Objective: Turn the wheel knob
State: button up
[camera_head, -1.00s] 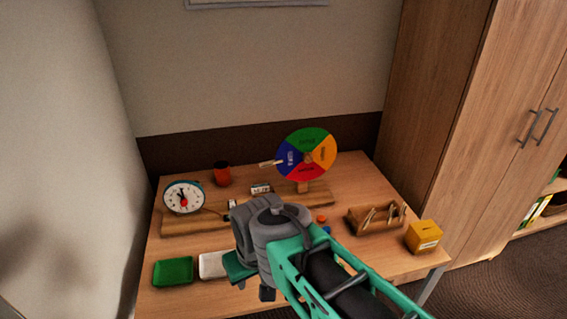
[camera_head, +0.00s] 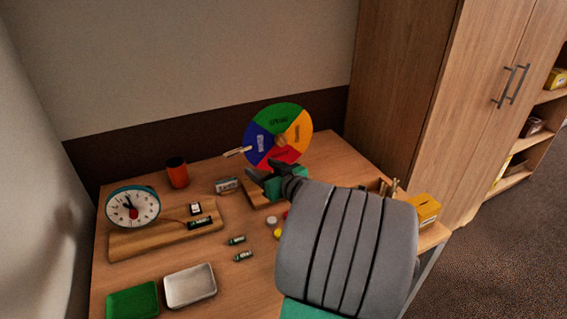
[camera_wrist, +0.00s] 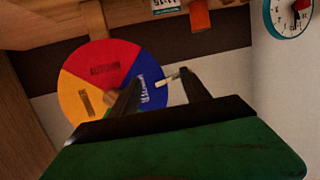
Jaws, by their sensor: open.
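The season wheel (camera_head: 278,125) stands upright on a wooden base on the desk, with green, orange, red and blue sectors. It fills the left of the wrist view (camera_wrist: 85,75), upside down. A pale peg-like knob (camera_head: 238,151) sticks out at the wheel's left, by the blue sector. It also shows in the wrist view (camera_wrist: 167,79), between the fingertips as seen there. My gripper (camera_head: 262,174) is open, in front of the wheel's lower left, with the knob a little above it in the head view. I cannot tell whether a finger touches the knob.
A green tray (camera_head: 132,301), a white tray (camera_head: 190,286) and small batteries (camera_head: 237,240) lie in front. A yellow box (camera_head: 425,209) is at right. My arm hides the desk's right middle.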

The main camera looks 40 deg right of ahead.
aim_at(283, 143)
jog(key=s+d+r+m+t+h, duration=0.2)
jog(key=s+d+h, duration=0.2)
jog(key=d, duration=0.5)
jog(key=x, duration=0.7)
jog(key=shift+w+a+f+p, duration=0.2)
jog(key=shift+a+p, duration=0.1)
jog(key=shift+a, duration=0.1)
jog(key=shift+c, duration=0.4)
grip_shut()
